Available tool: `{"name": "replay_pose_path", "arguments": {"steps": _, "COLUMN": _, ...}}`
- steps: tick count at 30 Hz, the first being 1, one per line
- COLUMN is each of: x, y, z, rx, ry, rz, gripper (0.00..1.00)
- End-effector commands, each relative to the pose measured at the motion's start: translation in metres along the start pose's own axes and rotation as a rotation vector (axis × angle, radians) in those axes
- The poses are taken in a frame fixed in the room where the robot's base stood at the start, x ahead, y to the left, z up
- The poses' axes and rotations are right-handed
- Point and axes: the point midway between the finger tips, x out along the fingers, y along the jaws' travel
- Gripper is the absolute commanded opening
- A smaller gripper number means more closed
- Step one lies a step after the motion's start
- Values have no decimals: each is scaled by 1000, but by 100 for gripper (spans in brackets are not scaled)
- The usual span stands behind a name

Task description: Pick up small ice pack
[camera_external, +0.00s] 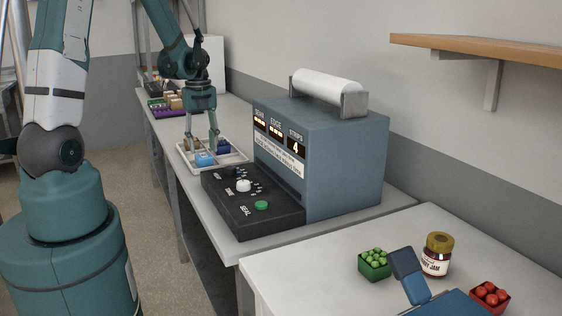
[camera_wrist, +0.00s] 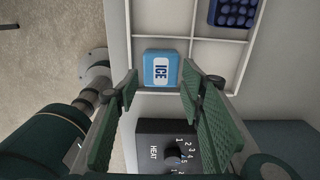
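The small ice pack (camera_wrist: 160,69) is light blue with a white label reading ICE. It lies in a compartment of a white divided tray (camera_wrist: 205,42), at the tray's near edge in the wrist view. In the external view the ice pack (camera_external: 205,160) shows as a light blue block in the tray, under my gripper (camera_external: 202,142). My gripper (camera_wrist: 157,85) is open in the wrist view, with its green padded fingers spread wide to either side of the ice pack. Nothing is between the fingers' pads. I cannot tell the exact height above the pack.
A dark blue item (camera_wrist: 234,12) sits in another tray compartment. The black control panel (camera_external: 250,199) and blue-grey sealing machine (camera_external: 322,155) stand close beside the tray. Jam (camera_external: 437,255), a green-filled box (camera_external: 375,264) and a red-filled box (camera_external: 490,297) are on the near table.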

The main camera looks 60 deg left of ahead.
Motion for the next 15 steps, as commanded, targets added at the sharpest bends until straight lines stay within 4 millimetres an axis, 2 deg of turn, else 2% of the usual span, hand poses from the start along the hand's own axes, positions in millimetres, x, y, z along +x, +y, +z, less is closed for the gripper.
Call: {"name": "replay_pose_path", "arguments": {"steps": 15, "x": 6, "y": 0, "z": 0, "rx": 0, "ry": 0, "rz": 0, "gripper": 39}}
